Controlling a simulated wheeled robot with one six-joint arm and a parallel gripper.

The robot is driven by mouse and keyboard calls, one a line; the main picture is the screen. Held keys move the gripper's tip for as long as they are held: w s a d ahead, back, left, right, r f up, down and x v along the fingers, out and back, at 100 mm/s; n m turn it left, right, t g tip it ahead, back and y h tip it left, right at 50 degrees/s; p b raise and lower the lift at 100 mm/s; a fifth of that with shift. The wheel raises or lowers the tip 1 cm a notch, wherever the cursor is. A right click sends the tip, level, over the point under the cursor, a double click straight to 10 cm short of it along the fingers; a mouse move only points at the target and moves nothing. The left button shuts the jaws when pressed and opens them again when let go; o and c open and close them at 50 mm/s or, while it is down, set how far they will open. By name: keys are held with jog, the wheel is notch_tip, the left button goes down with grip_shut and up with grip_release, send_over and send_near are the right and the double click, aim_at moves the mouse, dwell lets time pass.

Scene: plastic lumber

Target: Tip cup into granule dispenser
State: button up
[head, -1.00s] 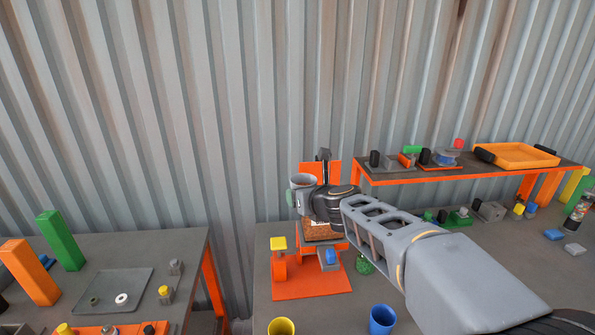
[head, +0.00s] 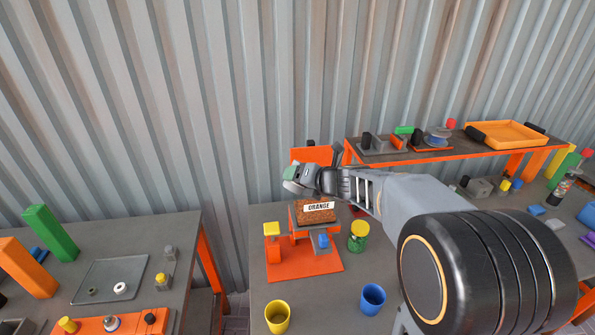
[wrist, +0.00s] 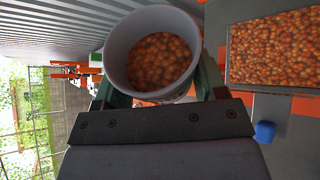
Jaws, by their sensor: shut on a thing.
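My gripper (head: 292,177) is shut on a grey cup (wrist: 118,58), which sits between the green-tipped fingers in the wrist view. The cup holds orange-brown granules; none are seen falling. In the head view the cup is mostly hidden by my gripper, so its exact tilt is hard to tell. The granule dispenser (head: 303,262) is orange, with an "ORANGE" label on its granule-filled hopper (head: 318,208). The gripper and cup are above and left of the hopper in the head view. The hopper's granules also show at the right of the wrist view (wrist: 275,50).
A yellow cup (head: 277,318) and a blue cup (head: 373,298) stand in front of the dispenser. A raised shelf (head: 455,150) with an orange tray (head: 507,134) is at the back right. A separate table is at left.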

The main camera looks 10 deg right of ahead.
jog(key=m+y+p, duration=0.1)
jog(key=d+m+y+p, duration=0.1)
jog(key=m, duration=0.1)
jog(key=shift+w+d+g+y, duration=0.25)
jog(key=shift+w+g+y, duration=0.05)
jog(key=shift+w+g, duration=0.1)
jog(key=shift+r+m+y+p, duration=0.25)
jog(key=shift+m+p, duration=0.25)
jog(key=shift+p, duration=0.65)
jog(key=shift+w+d+m+y+p, duration=0.15)
jog(key=shift+d+m+y+p, duration=0.1)
jog(key=shift+m+p, duration=0.25)
jog(key=shift+w+d+f+m+y, duration=0.1)
jog(key=shift+w+d+m+y, duration=0.1)
jog(key=shift+m+y, duration=0.2)
jog(key=m, duration=0.1)
jog(key=d+r+m+y, duration=0.1)
jog(key=m+y, duration=0.1)
jog(key=m, duration=0.1)
jog(key=shift+w+d+r, duration=0.25)
jog(key=shift+w+d, duration=0.05)
jog(key=shift+w, duration=0.1)
dwell(0.8)
